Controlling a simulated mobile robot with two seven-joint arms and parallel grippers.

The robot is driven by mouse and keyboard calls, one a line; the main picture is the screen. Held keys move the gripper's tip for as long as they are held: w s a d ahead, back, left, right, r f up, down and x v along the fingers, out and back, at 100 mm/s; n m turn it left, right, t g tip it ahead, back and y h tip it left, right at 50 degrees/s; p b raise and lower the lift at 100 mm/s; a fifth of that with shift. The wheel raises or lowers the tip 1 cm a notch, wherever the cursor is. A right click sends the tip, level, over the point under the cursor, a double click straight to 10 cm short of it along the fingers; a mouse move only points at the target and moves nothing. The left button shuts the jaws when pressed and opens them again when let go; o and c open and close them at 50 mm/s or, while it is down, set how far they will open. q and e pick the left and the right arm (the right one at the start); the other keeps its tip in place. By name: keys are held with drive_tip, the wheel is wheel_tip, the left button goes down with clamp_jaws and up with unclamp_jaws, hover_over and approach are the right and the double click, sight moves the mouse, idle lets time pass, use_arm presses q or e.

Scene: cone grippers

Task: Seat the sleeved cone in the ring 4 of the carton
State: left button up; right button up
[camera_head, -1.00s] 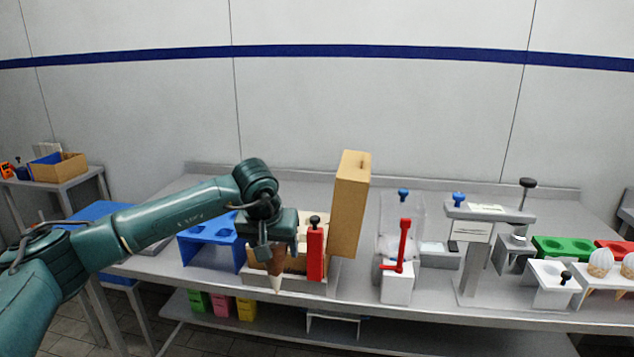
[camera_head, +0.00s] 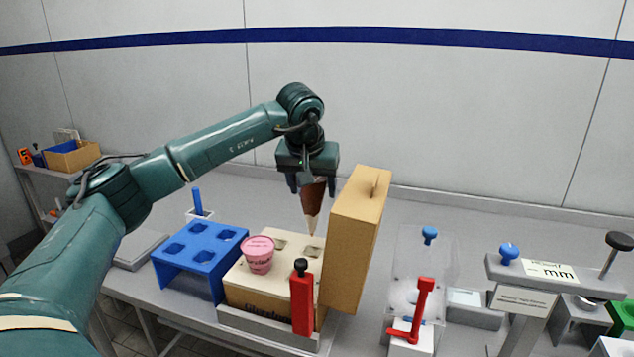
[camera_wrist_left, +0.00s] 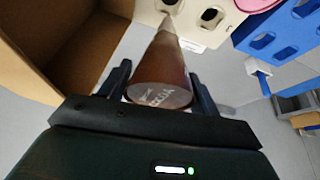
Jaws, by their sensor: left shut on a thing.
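My left gripper (camera_head: 308,182) is shut on the sleeved cone (camera_head: 313,198), which has a brown sleeve and a pale tip pointing down. The cone is held above the back right part of the carton (camera_head: 268,297). In the left wrist view the cone (camera_wrist_left: 160,82) shows its round lettered lid between the fingers (camera_wrist_left: 160,84), its tip near a hole in the carton top (camera_wrist_left: 181,22). I cannot tell if the tip has entered a hole. A pink-lidded cone (camera_head: 258,256) sits in the carton's left side. The carton's tall brown lid (camera_head: 352,240) stands open at its right. My right gripper is not in view.
A blue rack with holes (camera_head: 203,247) stands left of the carton. A red clamp (camera_head: 301,300) stands at the carton's front. A clear fixture with a red lever (camera_head: 422,303) and a grey press (camera_head: 535,275) are to the right.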

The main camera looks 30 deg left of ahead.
sight(313, 234)
use_arm(q)
wheel_tip(313, 234, down, 3)
drive_tip(key=b, duration=0.2)
drive_tip(key=shift+f+b, duration=0.2)
drive_tip(key=shift+b, duration=0.15)
drive_tip(key=shift+f, duration=0.6)
drive_tip(key=shift+f+b, duration=0.95)
drive_tip(key=shift+f, duration=0.75)
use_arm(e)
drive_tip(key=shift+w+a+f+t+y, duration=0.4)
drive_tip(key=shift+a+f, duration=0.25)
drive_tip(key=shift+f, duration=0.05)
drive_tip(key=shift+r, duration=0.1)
